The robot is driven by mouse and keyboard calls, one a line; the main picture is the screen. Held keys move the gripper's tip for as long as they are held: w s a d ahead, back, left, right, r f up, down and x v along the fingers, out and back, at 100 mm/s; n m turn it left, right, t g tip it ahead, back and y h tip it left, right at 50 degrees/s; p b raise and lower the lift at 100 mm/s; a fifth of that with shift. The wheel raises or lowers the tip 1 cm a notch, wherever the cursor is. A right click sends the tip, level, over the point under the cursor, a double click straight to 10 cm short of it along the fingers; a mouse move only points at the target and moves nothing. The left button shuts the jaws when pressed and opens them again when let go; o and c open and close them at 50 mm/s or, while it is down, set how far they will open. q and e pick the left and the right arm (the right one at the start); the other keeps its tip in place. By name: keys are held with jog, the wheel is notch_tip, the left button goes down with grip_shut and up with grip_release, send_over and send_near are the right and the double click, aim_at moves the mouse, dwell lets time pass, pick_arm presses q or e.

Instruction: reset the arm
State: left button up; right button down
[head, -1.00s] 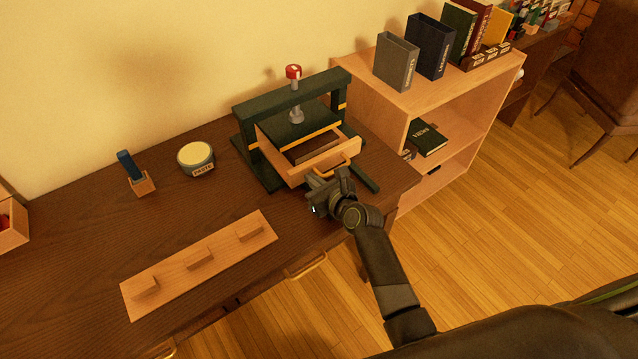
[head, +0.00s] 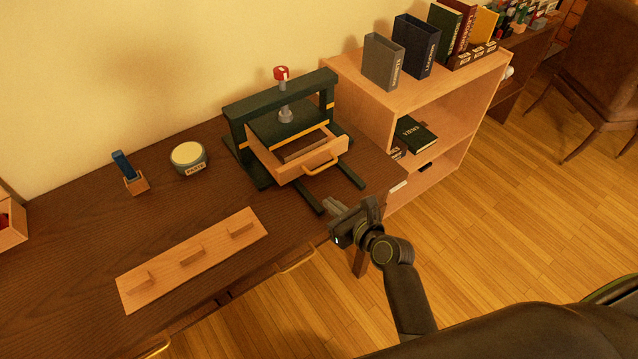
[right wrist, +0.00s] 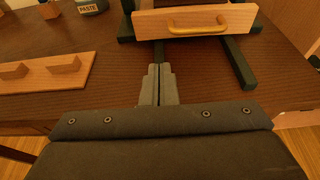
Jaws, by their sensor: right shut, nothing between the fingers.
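My right gripper (head: 334,206) is at the front edge of the dark wooden desk (head: 60,265), in front of a green press (head: 240,110) with a red-topped screw. In the right wrist view its two fingers (right wrist: 158,85) are together with nothing between them. A light wooden drawer (head: 318,160) with a brass handle (head: 324,168) sticks out of the press, also seen in the right wrist view (right wrist: 165,22). The fingers are apart from the handle. My left gripper is not in view.
A wooden board with several raised blocks (head: 215,236) lies at the desk's front. A paste jar (head: 188,157) and a small holder with a blue item (head: 130,175) stand behind it. A bookshelf (head: 400,105) with books stands right of the desk.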

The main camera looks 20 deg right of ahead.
jog(key=s+d+n+g+h, duration=0.25)
jog(key=s+d+n, duration=0.25)
jog(key=s+n, duration=0.45)
jog(key=s+d+n+g+h, duration=0.2)
jog(key=s+d+n+g, duration=0.25)
jog(key=s+n, duration=0.5)
jog(key=s+d+n+g+h, duration=0.25)
jog(key=s+d+n, duration=0.25)
jog(key=s+n, duration=0.5)
notch_tip(320, 180, down, 26)
jog(key=w+d+n+g, duration=0.1)
jog(key=d+n+g, duration=0.1)
jog(key=s+a+f+g+y, duration=0.1)
jog(key=s+f, duration=1.3)
jog(key=f, duration=0.1)
jog(key=shift+s+a, duration=0.15)
jog(key=shift+a, duration=0.2)
